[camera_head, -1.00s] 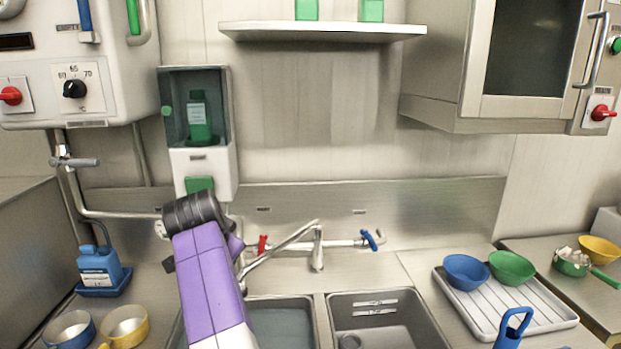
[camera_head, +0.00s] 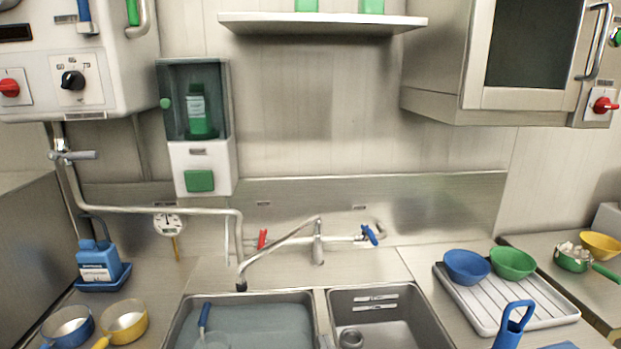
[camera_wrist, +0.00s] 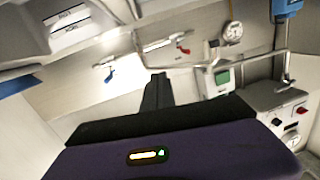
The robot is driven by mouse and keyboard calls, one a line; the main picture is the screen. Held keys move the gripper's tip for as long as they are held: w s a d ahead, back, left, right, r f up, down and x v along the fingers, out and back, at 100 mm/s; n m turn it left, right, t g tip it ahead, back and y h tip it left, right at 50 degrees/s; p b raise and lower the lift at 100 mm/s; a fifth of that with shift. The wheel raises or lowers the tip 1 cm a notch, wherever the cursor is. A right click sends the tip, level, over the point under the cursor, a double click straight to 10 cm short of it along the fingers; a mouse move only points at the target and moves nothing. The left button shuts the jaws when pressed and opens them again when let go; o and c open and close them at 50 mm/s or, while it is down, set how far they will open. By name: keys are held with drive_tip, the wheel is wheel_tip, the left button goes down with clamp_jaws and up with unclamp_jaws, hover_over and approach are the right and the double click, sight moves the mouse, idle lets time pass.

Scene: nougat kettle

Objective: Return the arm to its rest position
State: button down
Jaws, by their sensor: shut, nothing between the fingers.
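My gripper (camera_wrist: 155,92) shows only in the wrist view. Its dark fingers are together at the picture's middle, shut with nothing between them, above the purple wrist housing. No part of my arm shows in the head view now. The wrist view is tilted and looks over the sink area, with a red tap handle and a dial gauge (camera_wrist: 232,33) beyond the fingers. The fingers appear clear of everything around them.
The left sink basin (camera_head: 185,325) holds water and a blue-handled tool (camera_head: 204,318). The faucet (camera_head: 318,243) stands behind the basins. Blue (camera_head: 467,267) and green (camera_head: 512,263) bowls sit on a drying rack (camera_head: 553,310). A wall cabinet (camera_head: 432,100) and shelf (camera_head: 320,24) overhang the counter.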

drive_tip(key=s+d+h, duration=0.1)
drive_tip(key=s+d, duration=0.4)
drive_tip(key=s, duration=0.9)
drive_tip(key=s+d+m+g+h+b, duration=0.1)
drive_tip(key=s+d, duration=0.5)
drive_tip(key=s, duration=0.9)
drive_tip(key=s+d+f+h+b, duration=0.1)
drive_tip(key=s+d, duration=0.5)
drive_tip(key=s, duration=0.9)
drive_tip(key=shift+m+g+h, duration=0.4)
drive_tip(key=shift+h, duration=0.2)
